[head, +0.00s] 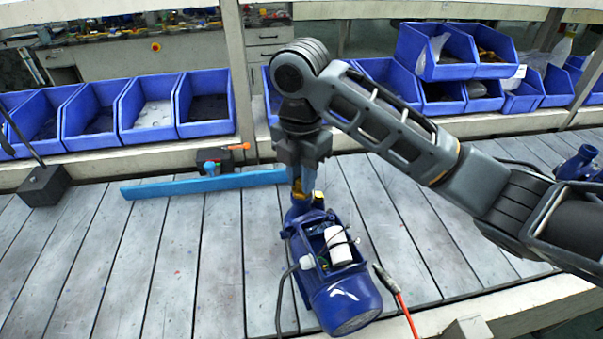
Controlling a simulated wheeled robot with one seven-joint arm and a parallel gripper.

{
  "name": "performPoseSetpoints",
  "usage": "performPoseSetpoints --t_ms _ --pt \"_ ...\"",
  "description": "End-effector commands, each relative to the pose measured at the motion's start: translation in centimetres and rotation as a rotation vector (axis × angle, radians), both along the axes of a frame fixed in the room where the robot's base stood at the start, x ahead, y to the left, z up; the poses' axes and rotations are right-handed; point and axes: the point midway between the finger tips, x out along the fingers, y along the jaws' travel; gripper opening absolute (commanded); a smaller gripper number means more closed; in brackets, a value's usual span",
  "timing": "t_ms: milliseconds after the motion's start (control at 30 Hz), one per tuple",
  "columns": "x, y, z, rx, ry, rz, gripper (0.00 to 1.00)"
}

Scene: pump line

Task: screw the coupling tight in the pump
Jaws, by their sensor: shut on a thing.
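The blue pump (343,298) lies on the slatted bench in the middle, its open box with a white cylinder and wires towards the front. My gripper (303,186) points down at the pump's far end. It is shut on the coupling (299,197), of which a small brass-coloured part shows between the fingers and the pump. The coupling is at the pump's far port. The fingers hide most of it, and I cannot tell how deep it sits in the port.
A blue bar (200,186) lies behind the pump to the left, with an orange-tipped tool (238,147) beyond it. A dark block (42,188) stands far left. A red-handled lead (404,311) lies right of the pump. Blue bins (204,129) line the back.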

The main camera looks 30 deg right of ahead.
Motion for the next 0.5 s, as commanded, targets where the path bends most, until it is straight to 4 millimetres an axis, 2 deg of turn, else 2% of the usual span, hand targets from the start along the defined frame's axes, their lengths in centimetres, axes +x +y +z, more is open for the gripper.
performPoseSetpoints --t_ms 233,500 --pt "-0.04 0.01 0.34 0.001 0.002 -0.222 0.0" --pt "-0.02 -0.03 -0.02 -0.001 0.001 -0.262 0.0"
